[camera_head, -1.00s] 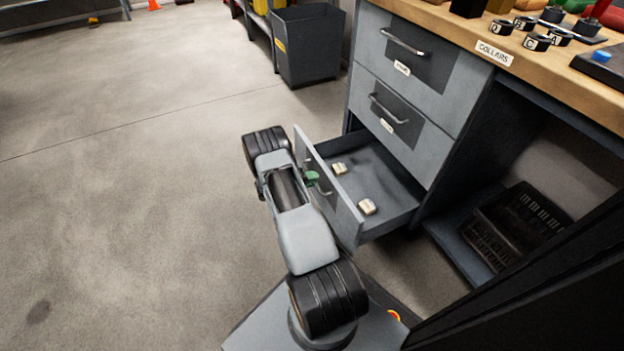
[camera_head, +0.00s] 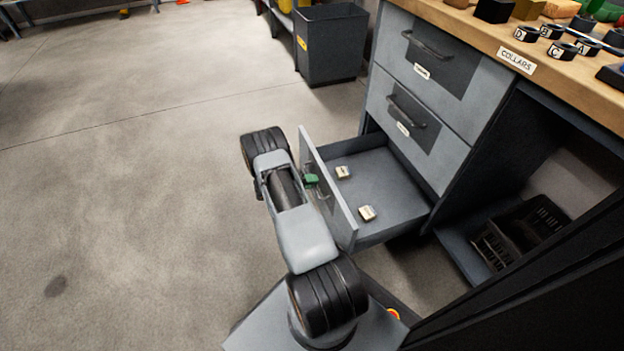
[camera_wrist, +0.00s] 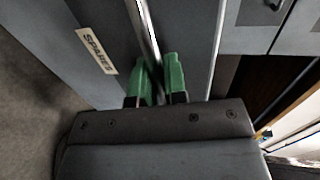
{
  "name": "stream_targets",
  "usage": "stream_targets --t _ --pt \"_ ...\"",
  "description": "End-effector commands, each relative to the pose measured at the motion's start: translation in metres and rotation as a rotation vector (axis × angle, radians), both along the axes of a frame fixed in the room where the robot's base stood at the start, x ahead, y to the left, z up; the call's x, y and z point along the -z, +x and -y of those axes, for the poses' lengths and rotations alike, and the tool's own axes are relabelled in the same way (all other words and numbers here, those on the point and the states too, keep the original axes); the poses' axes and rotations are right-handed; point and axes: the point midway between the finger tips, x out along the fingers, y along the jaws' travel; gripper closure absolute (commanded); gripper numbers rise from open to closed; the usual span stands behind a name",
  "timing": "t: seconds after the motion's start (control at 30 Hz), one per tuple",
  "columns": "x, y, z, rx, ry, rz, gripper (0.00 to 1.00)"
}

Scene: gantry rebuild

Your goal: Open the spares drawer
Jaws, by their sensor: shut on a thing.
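The spares drawer (camera_head: 392,187) is the lowest drawer of the grey cabinet and stands pulled well out in the head view. Two small pale blocks, one (camera_head: 343,172) near the front panel and one (camera_head: 367,213) nearer to me, lie inside it. In the wrist view its front panel (camera_wrist: 92,18) carries a label reading SPARES (camera_wrist: 96,51). A metal bar handle (camera_wrist: 146,30) runs between the green fingers of my gripper (camera_wrist: 160,80), which is shut on it. In the head view my gripper (camera_head: 311,180) is at the front panel, and my arm partly hides the handle.
Two shut drawers (camera_head: 437,65) (camera_head: 415,125) sit above. The wooden worktop (camera_head: 480,32) holds lettered collars (camera_head: 562,50) and a COLLARS label. A dark crate (camera_head: 515,235) stands on the low shelf at right. A grey bin (camera_head: 331,45) stands behind. The floor at left is clear.

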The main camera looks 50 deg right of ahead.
Motion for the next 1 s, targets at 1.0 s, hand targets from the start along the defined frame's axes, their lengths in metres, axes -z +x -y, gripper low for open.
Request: stream_targets --t 1.0 --pt "-0.013 0.021 -0.038 -0.007 0.000 0.000 0.64"
